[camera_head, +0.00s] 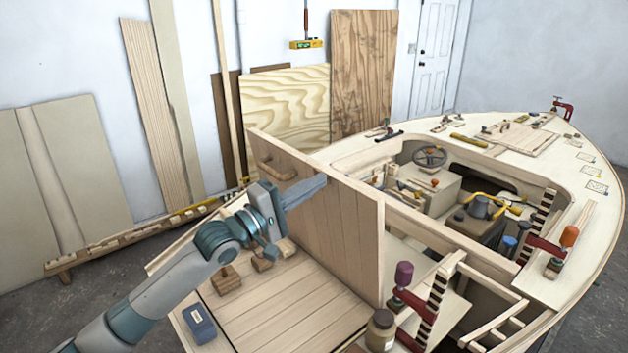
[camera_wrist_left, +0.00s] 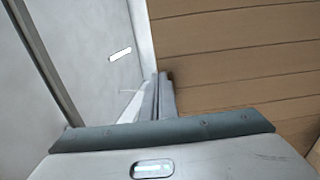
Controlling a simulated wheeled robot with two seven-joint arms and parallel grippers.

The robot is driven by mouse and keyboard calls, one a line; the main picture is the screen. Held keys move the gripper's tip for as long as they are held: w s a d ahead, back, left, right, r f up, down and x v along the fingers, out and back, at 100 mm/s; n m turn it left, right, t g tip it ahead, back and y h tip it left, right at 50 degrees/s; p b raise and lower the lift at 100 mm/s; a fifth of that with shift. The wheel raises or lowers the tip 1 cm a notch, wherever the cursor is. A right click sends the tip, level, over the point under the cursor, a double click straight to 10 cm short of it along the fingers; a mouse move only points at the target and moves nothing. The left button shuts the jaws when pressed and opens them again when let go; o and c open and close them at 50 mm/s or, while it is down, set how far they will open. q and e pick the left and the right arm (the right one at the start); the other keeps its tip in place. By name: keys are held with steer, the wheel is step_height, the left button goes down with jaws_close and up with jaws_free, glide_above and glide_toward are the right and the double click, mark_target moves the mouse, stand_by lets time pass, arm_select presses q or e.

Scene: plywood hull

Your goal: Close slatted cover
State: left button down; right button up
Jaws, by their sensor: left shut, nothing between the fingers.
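The slatted cover (camera_head: 345,235) stands raised, roughly upright, on the boat hull, with a wooden handle (camera_head: 277,161) near its upper left corner. Its brown slats (camera_wrist_left: 240,65) fill the right of the left wrist view. My left gripper (camera_head: 318,185) is shut and empty. Its fingers are in front of the cover's slatted face, to the right of the handle. The fingers also show in the left wrist view (camera_wrist_left: 163,85), close to the slats; I cannot tell whether they touch. My right gripper is not in view.
A jar (camera_head: 381,330) and a red clamp (camera_head: 405,305) stand near the cover's front edge. The cockpit beyond holds several tools.

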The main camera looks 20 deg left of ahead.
arm_select(q)
steer(key=shift+w+d, duration=0.1)
steer(key=shift+w, duration=0.05)
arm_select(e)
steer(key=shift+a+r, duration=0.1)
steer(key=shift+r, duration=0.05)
